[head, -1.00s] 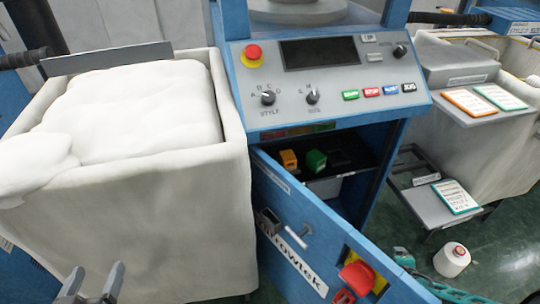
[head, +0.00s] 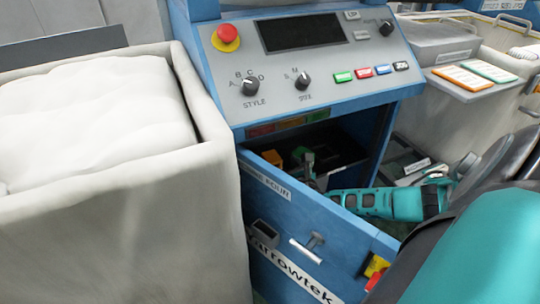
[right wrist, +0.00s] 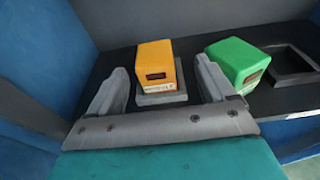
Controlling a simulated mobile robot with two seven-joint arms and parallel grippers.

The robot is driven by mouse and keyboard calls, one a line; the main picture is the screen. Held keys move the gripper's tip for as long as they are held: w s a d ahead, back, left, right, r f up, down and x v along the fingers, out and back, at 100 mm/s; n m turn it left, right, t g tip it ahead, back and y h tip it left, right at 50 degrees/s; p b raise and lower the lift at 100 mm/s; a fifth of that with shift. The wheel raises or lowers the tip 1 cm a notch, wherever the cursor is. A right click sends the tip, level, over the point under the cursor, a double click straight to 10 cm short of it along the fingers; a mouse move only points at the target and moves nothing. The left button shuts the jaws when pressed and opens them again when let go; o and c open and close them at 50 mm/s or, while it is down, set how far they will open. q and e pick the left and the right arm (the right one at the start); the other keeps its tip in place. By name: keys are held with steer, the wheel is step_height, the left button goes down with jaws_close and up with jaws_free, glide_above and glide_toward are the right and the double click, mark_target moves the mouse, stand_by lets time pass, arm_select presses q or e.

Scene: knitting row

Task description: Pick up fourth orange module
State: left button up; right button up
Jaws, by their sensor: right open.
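One orange module (head: 272,158) is in the open blue drawer, at its left back. In the right wrist view the orange module (right wrist: 155,62) stands upright on a grey base, with a small dark window and a label on its front. My right gripper (right wrist: 163,75) is open, its two fingers pointing toward the module, one on either side in the picture. I cannot tell how far the fingertips are from it. In the head view the right gripper (head: 318,170) reaches into the drawer from the right. My left gripper is out of view.
A green module (right wrist: 237,62) sits right of the orange one, near the right finger, with an empty dark socket (right wrist: 290,65) beyond it. The blue drawer front (head: 300,225) stands before my right arm. The control panel (head: 310,65) overhangs the drawer. A white bin (head: 130,220) stands left.

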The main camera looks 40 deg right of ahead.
mark_target(272, 156)
steer(key=shift+w+d+f, duration=0.15)
steer(key=shift+w, duration=0.45)
steer(key=b+x, duration=0.1)
steer(key=x, duration=0.1)
steer(key=b+x, duration=0.1)
steer(key=x, duration=0.1)
steer(key=shift+w+a+f, duration=0.15)
steer(key=shift+a, duration=0.25)
steer(key=shift+w+d, duration=0.2)
steer(key=shift+w, duration=0.35)
steer(key=c, duration=1.1)
